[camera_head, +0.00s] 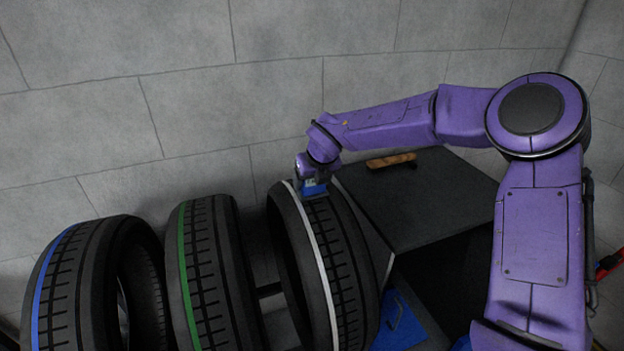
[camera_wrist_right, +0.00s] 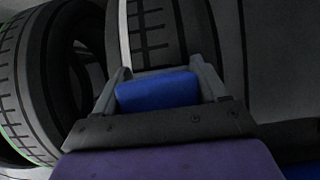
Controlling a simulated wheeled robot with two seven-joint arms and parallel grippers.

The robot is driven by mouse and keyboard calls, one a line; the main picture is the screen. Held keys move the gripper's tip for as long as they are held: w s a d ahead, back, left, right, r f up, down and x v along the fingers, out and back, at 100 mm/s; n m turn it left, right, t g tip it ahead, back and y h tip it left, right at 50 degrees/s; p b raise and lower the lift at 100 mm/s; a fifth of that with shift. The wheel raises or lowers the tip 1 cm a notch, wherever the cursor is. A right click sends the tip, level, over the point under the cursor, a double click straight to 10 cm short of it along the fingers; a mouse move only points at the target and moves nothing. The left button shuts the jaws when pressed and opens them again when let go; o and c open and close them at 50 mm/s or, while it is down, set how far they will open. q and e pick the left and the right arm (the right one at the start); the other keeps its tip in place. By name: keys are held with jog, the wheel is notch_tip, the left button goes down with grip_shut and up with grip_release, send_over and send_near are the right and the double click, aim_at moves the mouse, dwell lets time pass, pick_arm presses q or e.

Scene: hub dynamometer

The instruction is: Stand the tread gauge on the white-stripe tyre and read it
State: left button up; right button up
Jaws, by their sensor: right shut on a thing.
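The white-stripe tyre (camera_head: 335,268) stands upright in the middle of the head view. It is the rightmost of the tyres. My right gripper (camera_head: 313,183) is at the top of this tyre, shut on a blue block-like thing, the tread gauge (camera_head: 314,188). In the right wrist view the blue gauge (camera_wrist_right: 157,92) sits between the two fingers of my right gripper (camera_wrist_right: 165,85), with the tyre tread (camera_wrist_right: 165,35) just beyond. I cannot tell whether the gauge touches the tread. Its reading does not show. My left gripper is out of view.
The green-stripe tyre (camera_head: 207,275) and the blue-stripe tyre (camera_head: 85,285) stand to the left. A dark cabinet (camera_head: 425,205) stands to the right with a wooden-handled thing (camera_head: 391,161) on top. A blue surface (camera_head: 400,322) lies below. A grey block wall (camera_head: 190,90) is behind.

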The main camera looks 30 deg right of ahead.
jog(key=o, duration=1.2)
jog(key=shift+o, duration=0.2)
jog(key=b+v, duration=0.1)
jog(key=v, duration=0.9)
jog(key=shift+r, duration=0.2)
jog(key=shift+s, duration=0.15)
